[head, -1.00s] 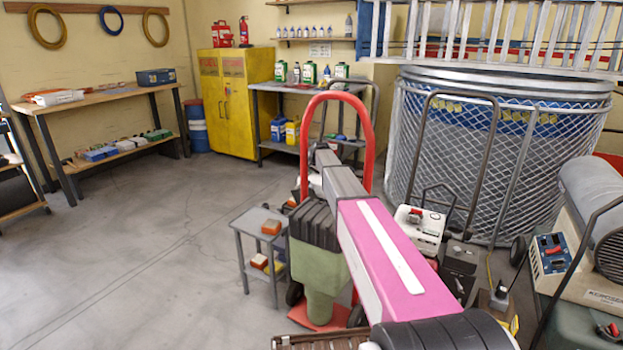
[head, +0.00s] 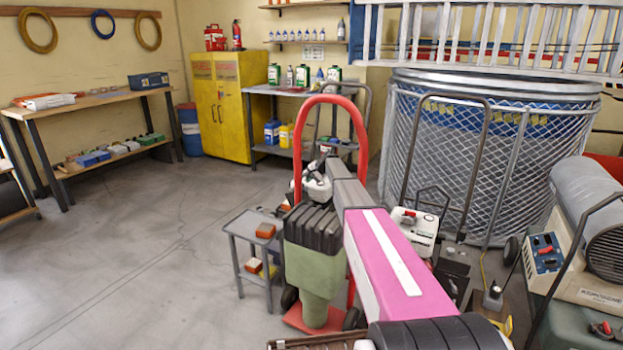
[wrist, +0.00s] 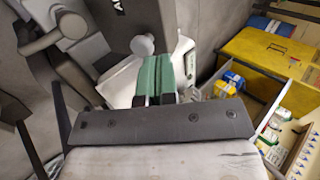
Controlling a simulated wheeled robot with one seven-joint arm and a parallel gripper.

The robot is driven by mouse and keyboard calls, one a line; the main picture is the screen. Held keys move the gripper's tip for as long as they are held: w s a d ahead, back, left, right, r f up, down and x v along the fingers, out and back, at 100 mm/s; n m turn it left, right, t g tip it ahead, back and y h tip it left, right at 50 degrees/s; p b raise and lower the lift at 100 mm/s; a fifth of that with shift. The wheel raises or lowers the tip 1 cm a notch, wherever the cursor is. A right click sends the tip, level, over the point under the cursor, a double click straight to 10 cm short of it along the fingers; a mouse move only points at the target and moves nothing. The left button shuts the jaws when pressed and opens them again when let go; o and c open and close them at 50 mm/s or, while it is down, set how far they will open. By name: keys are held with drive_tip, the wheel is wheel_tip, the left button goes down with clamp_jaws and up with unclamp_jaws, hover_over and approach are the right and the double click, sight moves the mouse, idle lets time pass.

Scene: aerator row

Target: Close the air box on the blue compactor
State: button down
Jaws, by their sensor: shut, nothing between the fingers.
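In the wrist view my gripper (wrist: 153,84) has two green-faced fingers lying together, with nothing between them. The fingertips point at a pale machine part (wrist: 125,82) with a round white knob (wrist: 142,44). A dark housing (wrist: 130,15) with partly visible white lettering is just beyond. I cannot tell which part is the air box, or whether the fingers touch anything. No clearly blue compactor shows. In the head view my pink arm reaches toward a green machine with a black ribbed top (head: 313,228); a white and dark part (head: 317,180) shows behind it, and my fingers cannot be made out.
A red hoop handle (head: 334,100) stands by the arm. A small grey cart (head: 250,228) is left of the green machine. A wire-mesh tank (head: 490,150) and a heater (head: 590,200) crowd the right. The floor (head: 130,250) at left is clear.

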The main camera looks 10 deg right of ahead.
drive_tip(key=x, duration=0.6)
drive_tip(key=shift+f, duration=0.1)
drive_tip(key=shift+a, duration=0.1)
